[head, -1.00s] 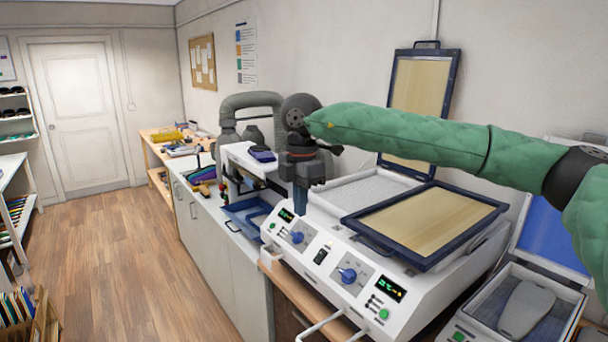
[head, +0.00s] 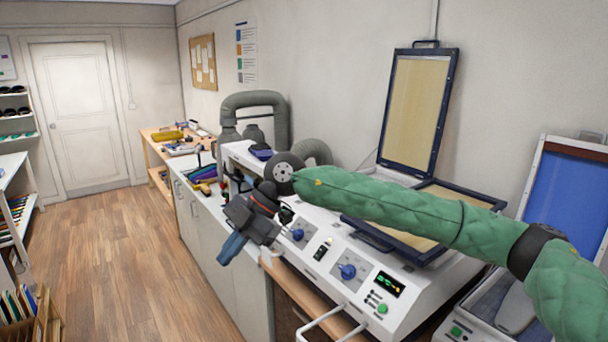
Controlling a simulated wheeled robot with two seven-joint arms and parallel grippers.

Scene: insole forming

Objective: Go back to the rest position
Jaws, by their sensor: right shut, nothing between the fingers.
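My right gripper (head: 233,247) shows in the head view at the end of the green-sleeved arm, which comes in from the right. It is shut and empty, with its blue fingers tilted down and to the left. It is in front of the left end of the white heating machine (head: 335,287) and beside the grey cabinet fronts. The arm hides part of the machine's top. My left gripper is not in view.
The machine has one frame lid raised (head: 419,105) and another lying flat (head: 463,196). A press with a blue membrane (head: 568,205) stands at the right, a grey insole shape (head: 514,312) in it. The wooden floor (head: 125,270) at the left is clear.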

